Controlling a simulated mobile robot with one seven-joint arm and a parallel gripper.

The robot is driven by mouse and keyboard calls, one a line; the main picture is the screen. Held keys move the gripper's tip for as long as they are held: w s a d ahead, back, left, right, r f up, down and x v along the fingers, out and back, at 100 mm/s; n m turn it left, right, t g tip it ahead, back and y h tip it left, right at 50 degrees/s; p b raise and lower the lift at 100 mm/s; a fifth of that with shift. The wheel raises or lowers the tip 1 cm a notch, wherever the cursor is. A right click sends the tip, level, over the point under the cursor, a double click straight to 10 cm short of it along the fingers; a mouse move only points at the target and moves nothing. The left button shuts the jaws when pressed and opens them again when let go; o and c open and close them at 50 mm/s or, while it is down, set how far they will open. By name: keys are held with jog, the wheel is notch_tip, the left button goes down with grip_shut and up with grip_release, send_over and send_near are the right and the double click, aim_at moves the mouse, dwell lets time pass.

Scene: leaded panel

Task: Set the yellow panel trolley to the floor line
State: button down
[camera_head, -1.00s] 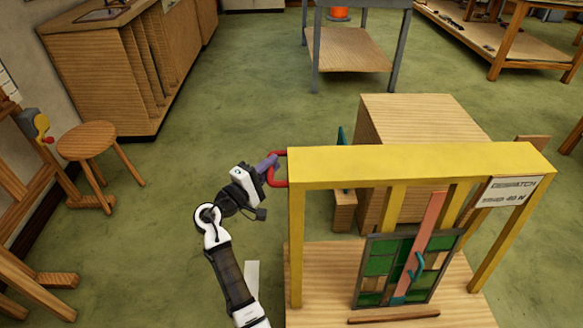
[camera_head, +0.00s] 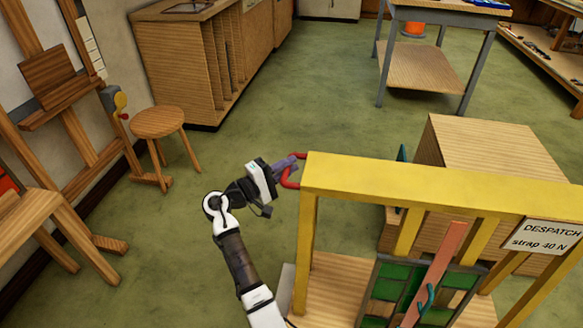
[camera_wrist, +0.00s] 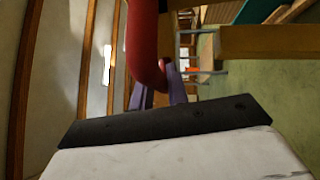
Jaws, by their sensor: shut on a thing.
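The yellow panel trolley (camera_head: 420,185) stands at the right of the head view, with a wooden deck (camera_head: 337,275) and a leaded panel of green and wood-toned panes (camera_head: 388,290) strapped upright on it. A red handle (camera_head: 291,176) sticks out from the left end of its top beam. My gripper (camera_head: 296,161) is shut on this handle; the red bar also shows between the purple fingers in the wrist view (camera_wrist: 145,50). The trolley's lower right is cut off by the frame. A light strip (camera_head: 286,290) lies on the floor beside the deck, partly hidden by my arm.
A large wooden box (camera_head: 480,150) stands behind the trolley. A round stool (camera_head: 158,122) and an easel (camera_head: 60,100) are at the left. A wooden cabinet (camera_head: 170,60) and a grey-legged table (camera_head: 425,60) are at the back. Green floor between them is clear.

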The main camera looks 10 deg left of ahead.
jog(key=c, duration=1.4)
grip_release()
jog(key=shift+o, duration=0.2)
jog(key=b+v, duration=0.1)
jog(key=v, duration=1.3)
jog(key=shift+b, duration=0.35)
jog(key=shift+d, duration=0.1)
